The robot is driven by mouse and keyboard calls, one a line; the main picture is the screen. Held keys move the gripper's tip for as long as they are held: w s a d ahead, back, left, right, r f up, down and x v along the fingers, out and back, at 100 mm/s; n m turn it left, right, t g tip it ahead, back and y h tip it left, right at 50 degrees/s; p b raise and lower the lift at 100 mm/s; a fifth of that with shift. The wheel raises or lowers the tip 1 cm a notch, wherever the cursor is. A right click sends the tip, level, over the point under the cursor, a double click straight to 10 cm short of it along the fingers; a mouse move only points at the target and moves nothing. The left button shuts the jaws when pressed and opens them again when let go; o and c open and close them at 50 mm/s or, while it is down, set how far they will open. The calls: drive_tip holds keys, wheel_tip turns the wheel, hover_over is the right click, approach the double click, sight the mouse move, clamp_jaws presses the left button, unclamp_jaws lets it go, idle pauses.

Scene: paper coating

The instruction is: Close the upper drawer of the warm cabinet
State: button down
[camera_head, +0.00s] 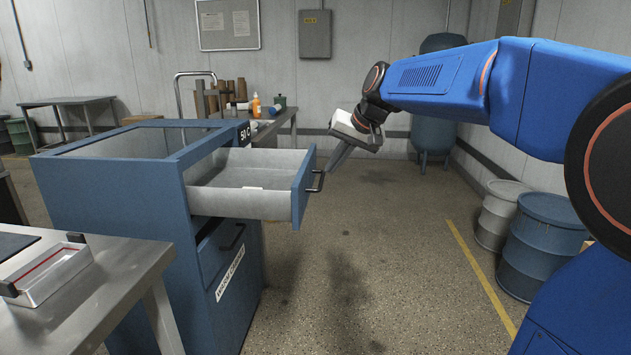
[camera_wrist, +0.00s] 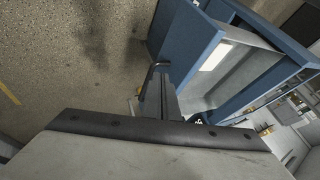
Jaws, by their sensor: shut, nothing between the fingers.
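The drawer's blue front (camera_head: 303,187) carries a dark handle (camera_head: 317,182). My gripper (camera_head: 331,168) is shut and empty, pointing down just beyond the drawer front, close to the handle. In the wrist view the shut fingers (camera_wrist: 160,88) are near the drawer front (camera_wrist: 187,40); I cannot tell whether they touch the handle.
The lower drawer (camera_head: 226,247) looks shut. A metal table (camera_head: 120,285) with a tray stands at the front left. A bench with bottles is behind the cabinet. The floor (camera_head: 385,260) right of the drawer is clear.

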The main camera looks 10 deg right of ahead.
drive_tip(key=w+r+x, duration=0.1)
drive_tip(key=w+x, duration=0.1)
drive_tip(key=x, duration=0.8)
drive_tip(key=shift+w, duration=0.2)
drive_tip(key=shift+a+f, duration=0.1)
drive_tip(key=shift+a, duration=0.1)
drive_tip(key=w+a, duration=0.3)
drive_tip(key=a, duration=0.6)
drive_tip(key=w+a, duration=0.4)
drive_tip(key=a, duration=0.5)
drive_tip(key=w+a, duration=0.3)
drive_tip(key=a, duration=0.6)
drive_tip(key=shift+w+a, duration=0.2)
drive_tip(key=shift+a, duration=0.1)
drive_tip(key=shift+w+a, duration=0.2)
drive_tip(key=shift+a, duration=0.4)
drive_tip(key=shift+r, duration=0.2)
